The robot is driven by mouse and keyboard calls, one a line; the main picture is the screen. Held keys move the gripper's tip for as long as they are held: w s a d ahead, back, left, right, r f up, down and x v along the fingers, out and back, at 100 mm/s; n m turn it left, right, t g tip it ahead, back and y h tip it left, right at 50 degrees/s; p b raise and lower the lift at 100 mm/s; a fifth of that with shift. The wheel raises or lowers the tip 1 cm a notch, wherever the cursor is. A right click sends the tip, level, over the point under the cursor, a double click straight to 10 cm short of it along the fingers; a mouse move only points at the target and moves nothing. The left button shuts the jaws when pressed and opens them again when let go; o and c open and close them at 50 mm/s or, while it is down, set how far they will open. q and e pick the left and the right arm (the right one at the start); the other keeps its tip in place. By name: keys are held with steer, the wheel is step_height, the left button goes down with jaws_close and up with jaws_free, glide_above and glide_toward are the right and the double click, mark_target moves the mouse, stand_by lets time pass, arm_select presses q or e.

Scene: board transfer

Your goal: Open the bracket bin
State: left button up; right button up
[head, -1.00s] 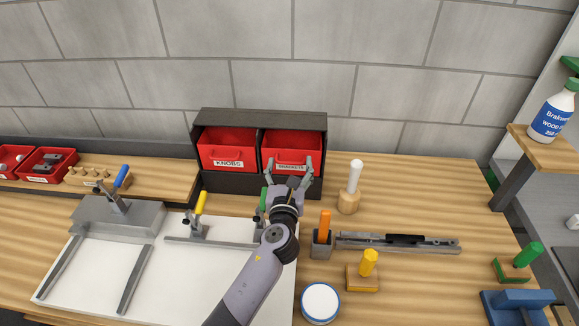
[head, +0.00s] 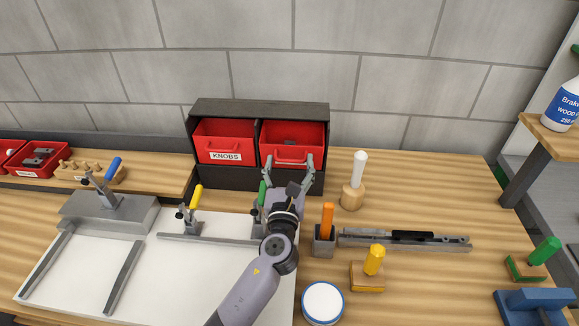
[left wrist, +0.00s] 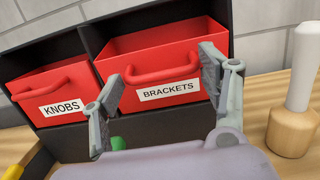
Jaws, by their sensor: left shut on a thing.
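The red bracket bin (head: 278,151) sits in the right bay of the black bin rack (head: 260,108), pulled partly forward. A dark grey piece shows inside it in the head view. In the left wrist view, its front (left wrist: 197,66) carries a BRACKETS label and a red handle (left wrist: 163,76). My right gripper is not in view.
The red KNOBS bin (head: 224,142) is in the left bay. A white-topped wooden tool (head: 354,182) stands right of the rack. An orange-handled tool in a grey holder (head: 325,240) and a white fixture board (head: 185,265) lie nearer.

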arm_select(q)
steer(key=s+f, duration=0.2)
steer(key=shift+f, duration=0.3)
steer(key=shift+s+f+b, duration=0.25)
steer(key=shift+f+b, duration=0.1)
steer(key=shift+b, duration=0.05)
steer(key=shift+f, duration=0.15)
steer(key=o, duration=1.3)
steer(key=shift+c, duration=0.2)
steer(key=shift+o, duration=1.4)
steer(key=shift+w+d, duration=0.1)
steer(key=shift+w, duration=0.15)
steer(key=shift+o, duration=0.8)
step_height(320, 180, up, 10)
steer(key=shift+r, duration=0.25)
